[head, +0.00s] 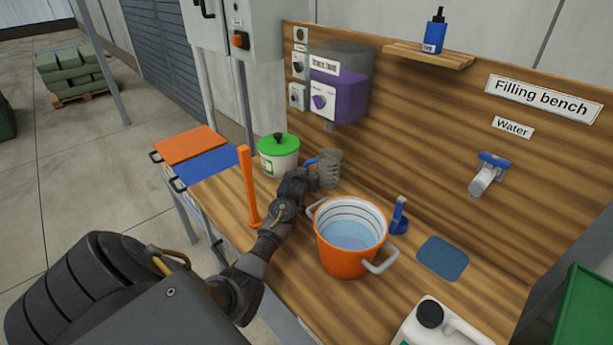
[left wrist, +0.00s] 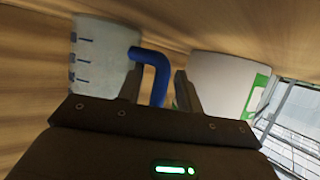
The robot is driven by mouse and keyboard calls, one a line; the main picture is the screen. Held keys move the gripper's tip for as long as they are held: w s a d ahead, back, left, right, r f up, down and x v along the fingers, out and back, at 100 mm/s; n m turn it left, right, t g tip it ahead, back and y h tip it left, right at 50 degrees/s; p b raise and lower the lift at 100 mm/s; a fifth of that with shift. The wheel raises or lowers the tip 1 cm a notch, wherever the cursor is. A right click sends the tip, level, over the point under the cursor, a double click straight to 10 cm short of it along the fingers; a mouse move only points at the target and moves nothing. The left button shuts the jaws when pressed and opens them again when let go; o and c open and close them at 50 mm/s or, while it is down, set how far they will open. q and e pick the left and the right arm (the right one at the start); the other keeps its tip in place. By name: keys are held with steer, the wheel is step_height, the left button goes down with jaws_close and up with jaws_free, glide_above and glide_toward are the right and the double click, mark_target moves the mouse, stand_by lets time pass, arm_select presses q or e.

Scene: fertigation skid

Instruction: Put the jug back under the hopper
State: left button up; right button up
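The clear grey jug (head: 330,168) with a blue handle stands upright on the bench near the back board, a little below the hopper's spout. The hopper (head: 350,95), with purple contents, hangs on the board; whether the jug is exactly under its spout I cannot tell. My left gripper (head: 312,172) is at the jug's handle side. In the left wrist view, the jug (left wrist: 100,55) is at left and its blue handle (left wrist: 158,75) lies between my open fingers (left wrist: 158,88), with some gap visible. My right gripper is not in view.
A white tub with green lid (head: 278,155) stands close left of the gripper, also in the left wrist view (left wrist: 220,80).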

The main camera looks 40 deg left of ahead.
arm_select(q)
steer(key=shift+r, duration=0.15)
steer(key=shift+b+v, duration=0.35)
steer(key=shift+v, duration=3.45)
